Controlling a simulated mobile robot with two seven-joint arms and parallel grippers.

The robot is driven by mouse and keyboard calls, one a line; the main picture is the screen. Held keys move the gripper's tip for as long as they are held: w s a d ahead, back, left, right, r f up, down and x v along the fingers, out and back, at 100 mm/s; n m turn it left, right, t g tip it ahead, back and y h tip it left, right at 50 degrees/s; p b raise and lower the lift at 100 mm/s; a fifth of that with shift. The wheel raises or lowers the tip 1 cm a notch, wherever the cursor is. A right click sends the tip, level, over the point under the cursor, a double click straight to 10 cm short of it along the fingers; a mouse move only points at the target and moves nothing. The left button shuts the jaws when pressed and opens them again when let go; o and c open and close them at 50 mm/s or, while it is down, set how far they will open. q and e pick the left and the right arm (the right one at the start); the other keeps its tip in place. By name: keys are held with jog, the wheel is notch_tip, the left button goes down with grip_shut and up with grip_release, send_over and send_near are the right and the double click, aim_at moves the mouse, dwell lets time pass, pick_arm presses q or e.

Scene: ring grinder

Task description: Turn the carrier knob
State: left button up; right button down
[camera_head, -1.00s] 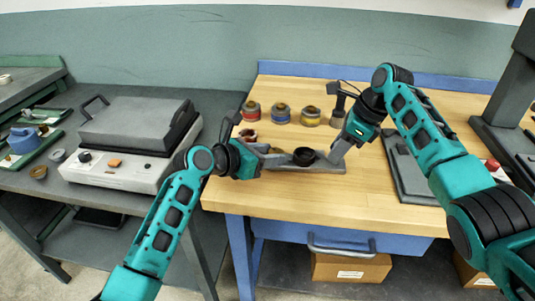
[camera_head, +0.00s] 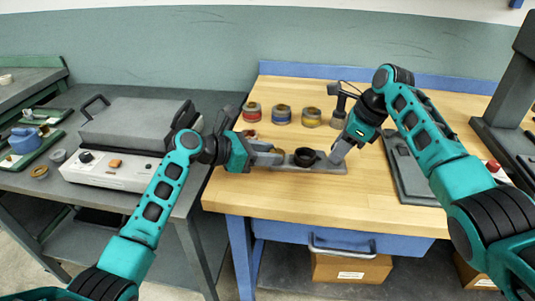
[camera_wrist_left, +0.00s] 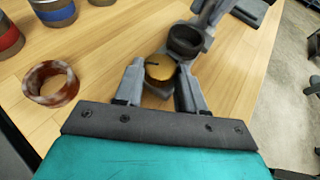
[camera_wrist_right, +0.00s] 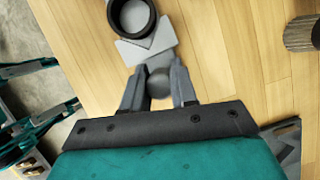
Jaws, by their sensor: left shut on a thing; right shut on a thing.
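The carrier is a grey bar (camera_head: 325,167) on the wooden bench, with a black ring-shaped cup (camera_head: 305,157) on it. In the left wrist view the cup (camera_wrist_left: 185,42) lies just beyond a brass-coloured round knob (camera_wrist_left: 160,68) with a dark mark on top. My left gripper (camera_head: 277,157) is shut on this knob, one finger on each side. My right gripper (camera_head: 338,155) is shut on the carrier's other end, a grey rounded part (camera_wrist_right: 159,82) in the right wrist view. The fingers hide the sides of both gripped parts.
A reddish mottled ring (camera_wrist_left: 52,85) lies near my left gripper. A grey machine (camera_head: 130,140) is on the left table. The bench front is clear.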

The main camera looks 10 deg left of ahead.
pick_arm(q)
jog(key=m+g, duration=0.1)
jog(key=m+g+h, duration=0.1)
jog(key=m+g, duration=0.1)
jog(key=shift+w+a+g+h, duration=0.2)
jog(key=shift+w+g+h, duration=0.1)
jog(key=shift+w, duration=0.1)
jog(key=shift+w+a+f+m+g+h, duration=0.1)
jog(key=shift+w+m+g+h, duration=0.1)
jog(key=shift+m+g, duration=0.4)
jog(key=shift+w+f+m+g+h, duration=0.1)
jog(key=shift+w+m+g, duration=0.05)
jog(key=shift+m+g, duration=0.4)
jog(key=shift+s+m+g, duration=0.15)
jog(key=shift+m+g, duration=0.3)
jog(key=shift+g, duration=0.1)
jog(key=o, duration=1.1)
jog(key=shift+r, duration=0.15)
jog(key=v, duration=1.2)
